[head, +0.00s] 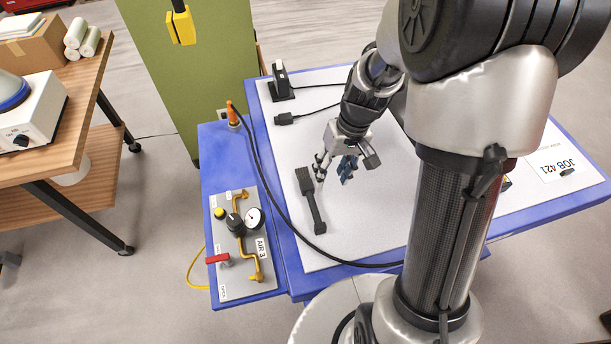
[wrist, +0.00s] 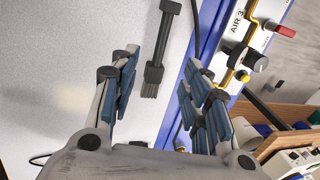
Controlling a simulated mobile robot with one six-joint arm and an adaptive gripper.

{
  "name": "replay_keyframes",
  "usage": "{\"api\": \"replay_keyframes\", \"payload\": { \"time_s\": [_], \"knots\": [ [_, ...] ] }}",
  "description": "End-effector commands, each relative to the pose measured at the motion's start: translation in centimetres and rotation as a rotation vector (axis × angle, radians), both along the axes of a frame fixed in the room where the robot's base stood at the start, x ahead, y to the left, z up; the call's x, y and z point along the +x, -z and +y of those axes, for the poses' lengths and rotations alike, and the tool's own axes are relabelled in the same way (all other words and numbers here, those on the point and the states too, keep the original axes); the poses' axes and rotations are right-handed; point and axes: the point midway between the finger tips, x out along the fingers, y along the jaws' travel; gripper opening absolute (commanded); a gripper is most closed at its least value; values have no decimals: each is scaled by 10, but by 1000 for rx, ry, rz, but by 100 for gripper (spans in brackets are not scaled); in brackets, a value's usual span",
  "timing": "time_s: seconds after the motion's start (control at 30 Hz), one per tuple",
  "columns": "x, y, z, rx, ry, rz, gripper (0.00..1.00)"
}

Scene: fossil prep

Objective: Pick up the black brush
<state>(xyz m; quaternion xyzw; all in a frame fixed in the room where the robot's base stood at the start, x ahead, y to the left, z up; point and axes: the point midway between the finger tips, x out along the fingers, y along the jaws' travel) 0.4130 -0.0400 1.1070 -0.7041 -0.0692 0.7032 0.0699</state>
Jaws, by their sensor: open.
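The black brush (head: 312,207) lies flat on the white tabletop, left of my gripper (head: 335,168) in the head view. Its wide head is at the far end and its handle points toward my base. My gripper is open and empty, above the tabletop beside the brush head. In the wrist view, the brush (wrist: 164,45) shows beyond the blue-padded fingers, with its bristle end in the gap between them. My open gripper (wrist: 165,85) frames that gap. The brush appears apart from the fingers; the exact height cannot be told.
An air panel (head: 237,245) with gauge and red valve handle stands left of the white-topped table (head: 340,245). A black cable (head: 272,195) curves around the brush's left side. An orange-tipped tool (head: 233,115) stands at the panel's back. A black device (head: 281,82) sits at the back.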

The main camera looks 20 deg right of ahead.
Motion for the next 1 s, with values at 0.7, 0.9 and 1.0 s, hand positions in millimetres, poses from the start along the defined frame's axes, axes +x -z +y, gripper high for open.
{"api": "replay_keyframes", "payload": {
  "time_s": [0.7, 0.9, 1.0],
  "knots": [
    [0, 112, 24, -1, -3, 3, 43],
    [5, 141, 34, -1, -3, 4, 43],
    [5, 152, 36, -1, -3, 3, 43]
  ]
}}
